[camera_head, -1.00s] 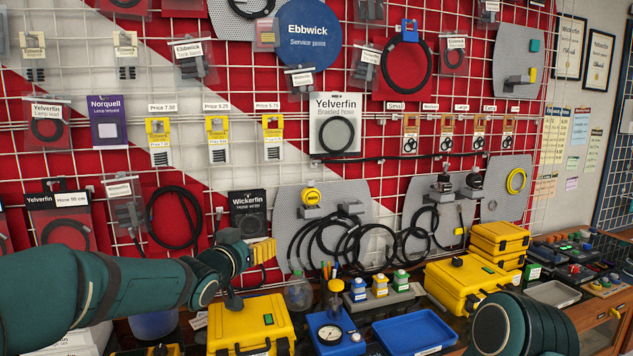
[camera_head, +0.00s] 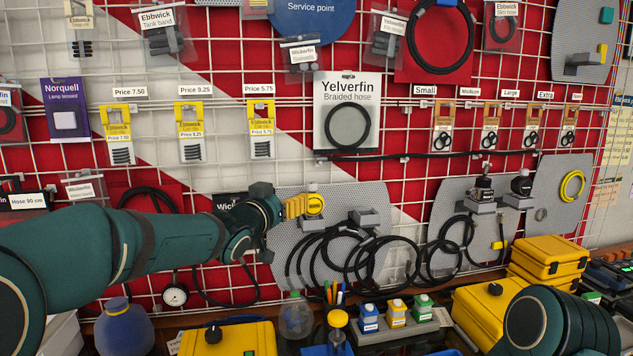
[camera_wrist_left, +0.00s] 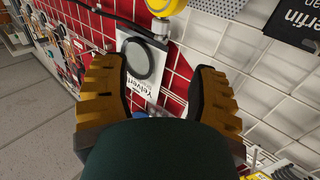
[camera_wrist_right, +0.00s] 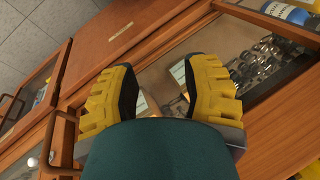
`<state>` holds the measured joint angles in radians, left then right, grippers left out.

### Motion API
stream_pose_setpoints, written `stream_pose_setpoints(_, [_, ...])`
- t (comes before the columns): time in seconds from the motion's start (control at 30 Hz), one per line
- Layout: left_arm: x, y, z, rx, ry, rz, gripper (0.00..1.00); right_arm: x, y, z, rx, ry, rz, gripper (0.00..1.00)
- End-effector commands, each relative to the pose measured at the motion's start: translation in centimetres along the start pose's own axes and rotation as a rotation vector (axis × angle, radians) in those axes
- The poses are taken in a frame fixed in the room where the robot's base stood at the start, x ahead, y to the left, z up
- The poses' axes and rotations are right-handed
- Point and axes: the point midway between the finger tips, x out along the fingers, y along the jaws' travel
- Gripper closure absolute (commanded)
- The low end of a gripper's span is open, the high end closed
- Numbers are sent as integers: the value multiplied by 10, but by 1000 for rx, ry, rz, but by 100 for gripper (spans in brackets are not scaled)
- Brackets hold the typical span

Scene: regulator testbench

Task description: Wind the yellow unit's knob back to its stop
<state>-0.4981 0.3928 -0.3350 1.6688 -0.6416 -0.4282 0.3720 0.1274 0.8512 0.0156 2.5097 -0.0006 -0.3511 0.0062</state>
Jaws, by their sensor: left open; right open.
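The yellow unit (camera_head: 315,205) is a round yellow body with a pale grey knob (camera_head: 312,187) on top, mounted on a grey perforated plate (camera_head: 287,240) on the wall grid. My left gripper (camera_head: 300,206) is just left of the unit, fingers pointing at it; I cannot tell if they touch. In the left wrist view the yellow unit (camera_wrist_left: 165,7) is at the top edge, and the open left gripper (camera_wrist_left: 158,75) has nothing between its fingers. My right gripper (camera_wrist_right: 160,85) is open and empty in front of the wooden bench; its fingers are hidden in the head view.
Black hoses (camera_head: 340,250) hang below the unit. Two dark-topped units (camera_head: 484,192) stand on the plate to the right. The right wrist view shows a wooden drawer front (camera_wrist_right: 130,32).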

Motion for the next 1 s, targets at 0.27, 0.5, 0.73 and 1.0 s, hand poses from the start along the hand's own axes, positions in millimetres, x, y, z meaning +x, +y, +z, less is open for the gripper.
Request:
stream_pose_setpoints(0.27, [41,0,1,2,-2,1,40,-6,-2,-2,1,5,0,53])
stream_pose_setpoints(0.5, [82,1,1,2,-2,1,40,-14,-5,-6,4,12,1,53])
stream_pose_setpoints(0.73, [114,0,0,2,-3,0,40,-23,-8,-10,6,21,2,53])
stream_pose_setpoints(1.0, [132,0,1,1,-1,0,40,-28,-10,-12,8,27,3,53])
